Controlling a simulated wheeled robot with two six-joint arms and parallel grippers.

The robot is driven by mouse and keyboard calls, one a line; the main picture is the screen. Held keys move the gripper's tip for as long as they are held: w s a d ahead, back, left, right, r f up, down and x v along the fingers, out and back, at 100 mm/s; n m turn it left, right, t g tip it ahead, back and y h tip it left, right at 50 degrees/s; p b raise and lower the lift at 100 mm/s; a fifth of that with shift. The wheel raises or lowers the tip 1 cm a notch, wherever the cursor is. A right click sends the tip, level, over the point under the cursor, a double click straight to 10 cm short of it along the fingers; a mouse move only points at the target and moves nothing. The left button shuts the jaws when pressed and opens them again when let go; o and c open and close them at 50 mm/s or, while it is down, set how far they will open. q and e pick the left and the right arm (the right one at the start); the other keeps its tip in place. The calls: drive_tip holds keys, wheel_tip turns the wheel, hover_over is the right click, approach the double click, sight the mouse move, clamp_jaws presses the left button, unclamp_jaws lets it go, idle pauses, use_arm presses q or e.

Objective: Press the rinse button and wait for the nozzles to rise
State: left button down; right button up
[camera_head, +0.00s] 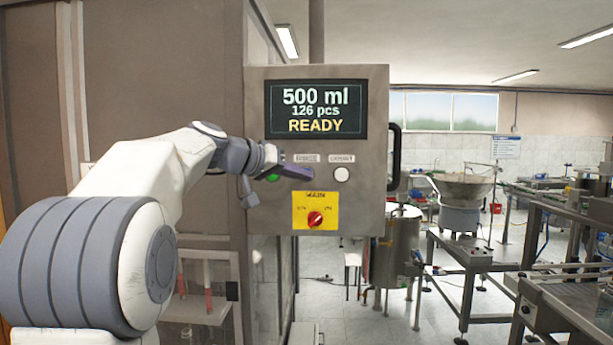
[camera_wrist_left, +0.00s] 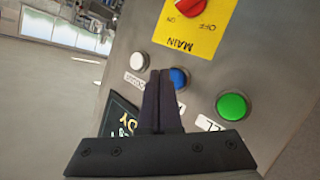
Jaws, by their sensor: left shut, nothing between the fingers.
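My left gripper (camera_head: 312,174) is shut and empty, with its fingertips in front of the control panel (camera_head: 270,220), between the green and white buttons. In the left wrist view, the shut fingertips (camera_wrist_left: 160,73) overlap the edge of a blue button (camera_wrist_left: 180,78); I cannot tell whether they touch it. I cannot make out any nozzles. My right gripper is out of view.
A white button (camera_head: 341,174) and a green button (camera_wrist_left: 232,106) flank the blue one. A red MAIN switch (camera_head: 315,219) on a yellow plate (camera_head: 330,201) sits below. A black handle (camera_head: 395,157) is at the panel's right edge. Steel machinery stands at right.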

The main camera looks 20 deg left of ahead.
use_arm(q)
drive_tip(key=shift+w, duration=0.1)
idle(0.3)
drive_tip(key=shift+w+a, duration=0.1)
drive_tip(key=shift+w, duration=0.2)
drive_tip(key=shift+w+a, duration=0.15)
drive_tip(key=shift+w, duration=0.3)
idle(0.6)
idle(0.3)
drive_tip(key=shift+s+d+b, duration=0.25)
drive_tip(key=shift+s+b, duration=0.3)
drive_tip(key=shift+s, duration=0.3)
